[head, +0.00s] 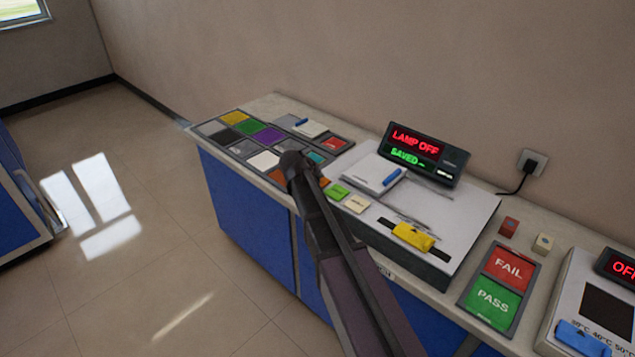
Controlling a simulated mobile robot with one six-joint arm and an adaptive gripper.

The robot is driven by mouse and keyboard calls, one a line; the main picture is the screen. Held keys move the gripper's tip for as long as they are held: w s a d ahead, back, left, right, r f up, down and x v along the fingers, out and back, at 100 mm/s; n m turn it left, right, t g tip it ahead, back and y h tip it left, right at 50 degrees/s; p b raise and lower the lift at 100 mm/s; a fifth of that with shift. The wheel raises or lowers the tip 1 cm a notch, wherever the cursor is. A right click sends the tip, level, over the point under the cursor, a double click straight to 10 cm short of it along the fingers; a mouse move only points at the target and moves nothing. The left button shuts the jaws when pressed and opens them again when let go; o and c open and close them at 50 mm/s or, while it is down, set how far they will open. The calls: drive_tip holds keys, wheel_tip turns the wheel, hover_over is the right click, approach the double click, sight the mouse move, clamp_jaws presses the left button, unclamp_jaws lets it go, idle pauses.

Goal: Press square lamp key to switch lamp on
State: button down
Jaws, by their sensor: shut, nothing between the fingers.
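A dark display unit (424,153) at the back of the counter reads LAMP OFF in red and SAVED in green. In front of it is a white-topped panel (462,212) with a yellow block (412,236) on a black strip. I cannot make out a square lamp key for certain; part of the panel's left side is hidden or too small to read. My gripper (290,163) is shut and empty, over the front part of the colored tile tray (214,143), left of the panel. My arm hides some of the tray and counter front.
A notepad with a blue pen (392,177) lies on the panel. Green (338,192) and cream (357,204) pieces lie left of it. At right are a FAIL/PASS board (510,268), small red and cream blocks, and a device (595,300). Floor at left is clear.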

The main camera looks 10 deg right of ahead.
drive_tip(key=shift+f+b, duration=0.45)
idle(0.8)
drive_tip(key=shift+r, duration=0.15)
drive_tip(key=shift+r+p, duration=0.8)
drive_tip(key=shift+p, duration=0.15)
drive_tip(key=shift+r, duration=0.1)
wheel_tip(320, 180, up, 6)
drive_tip(key=p, duration=0.6)
idle(0.5)
drive_tip(key=s+f+g+y, duration=0.3)
drive_tip(key=s, duration=1.1)
drive_tip(key=s+f+g+y, duration=0.3)
drive_tip(key=s, duration=1.1)
drive_tip(key=shift+s+m+g, duration=0.3)
drive_tip(key=shift+s+g, duration=0.05)
drive_tip(key=shift+g, duration=0.05)
